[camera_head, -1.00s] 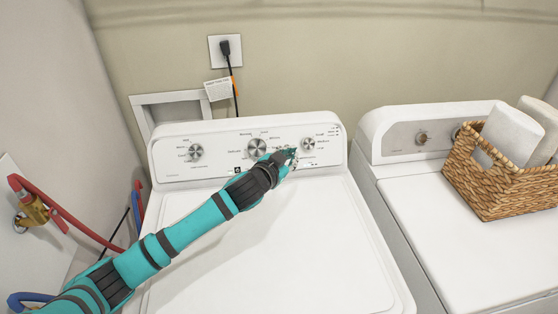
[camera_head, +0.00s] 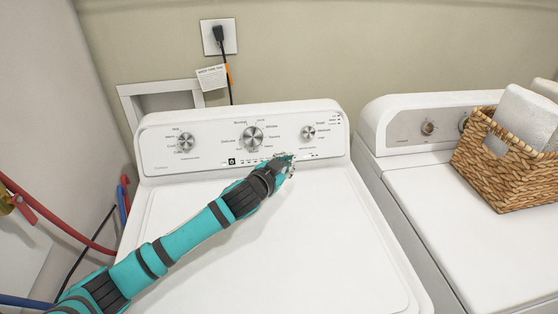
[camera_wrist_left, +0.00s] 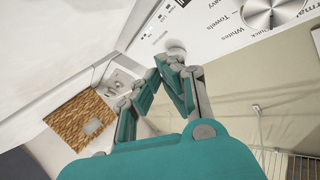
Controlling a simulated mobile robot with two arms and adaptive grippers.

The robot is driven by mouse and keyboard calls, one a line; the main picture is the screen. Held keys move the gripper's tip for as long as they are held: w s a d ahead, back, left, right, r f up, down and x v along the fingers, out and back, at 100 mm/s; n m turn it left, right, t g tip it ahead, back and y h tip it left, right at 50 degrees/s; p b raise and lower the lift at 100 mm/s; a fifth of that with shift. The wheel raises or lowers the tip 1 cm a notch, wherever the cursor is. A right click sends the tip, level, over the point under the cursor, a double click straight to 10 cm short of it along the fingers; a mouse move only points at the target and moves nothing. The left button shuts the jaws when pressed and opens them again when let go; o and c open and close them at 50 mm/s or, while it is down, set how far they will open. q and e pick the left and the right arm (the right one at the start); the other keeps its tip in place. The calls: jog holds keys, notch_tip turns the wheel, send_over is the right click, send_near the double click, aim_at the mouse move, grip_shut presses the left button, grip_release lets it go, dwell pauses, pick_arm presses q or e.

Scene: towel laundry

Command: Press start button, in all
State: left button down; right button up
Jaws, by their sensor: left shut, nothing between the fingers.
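The washer's white control panel (camera_head: 210,150) carries a large middle dial (camera_head: 250,138) and smaller dials at left (camera_head: 185,142) and right (camera_head: 308,132). A small black square mark (camera_head: 232,161) sits below the middle dial; I cannot tell whether it is the start button. My left gripper (camera_head: 286,160) is shut and empty at the panel's lower edge, right of the mark and below the right dial. In the left wrist view, its fingers (camera_wrist_left: 170,66) come together near a pale round part (camera_wrist_left: 175,46) beside the panel print. Contact is unclear. My right gripper is out of view.
A second white machine (camera_head: 450,230) stands at right with a wicker basket (camera_head: 492,172) of rolled white towels (camera_head: 522,118) on it. Red (camera_head: 60,226) and blue hoses hang at left. The washer lid (camera_head: 300,255) is clear apart from my arm above it.

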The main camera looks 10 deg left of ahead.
pick_arm(q)
jog(key=shift+w+a+f+b, duration=0.1)
jog(key=shift+w+f+b, duration=0.2)
jog(key=shift+b, duration=0.05)
jog(key=w+f+b, duration=0.1)
jog(key=w+a+f+b, duration=0.1)
jog(key=w, duration=0.1)
jog(key=w+a+b, duration=0.1)
jog(key=w+b, duration=0.1)
jog(key=shift+w+a+f, duration=0.15)
jog(key=shift+w+f, duration=0.1)
jog(key=shift+f, duration=0.15)
jog(key=shift+w+a+f, duration=0.15)
jog(key=shift+w+f, duration=0.05)
jog(key=shift+w, duration=0.25)
jog(key=shift+w+a, duration=0.1)
jog(key=shift+w, duration=0.05)
jog(key=shift+w, duration=0.1)
dwell(0.6)
jog(key=shift+w+a+f, duration=0.15)
jog(key=shift+w+f, duration=0.05)
jog(key=shift+w, duration=0.05)
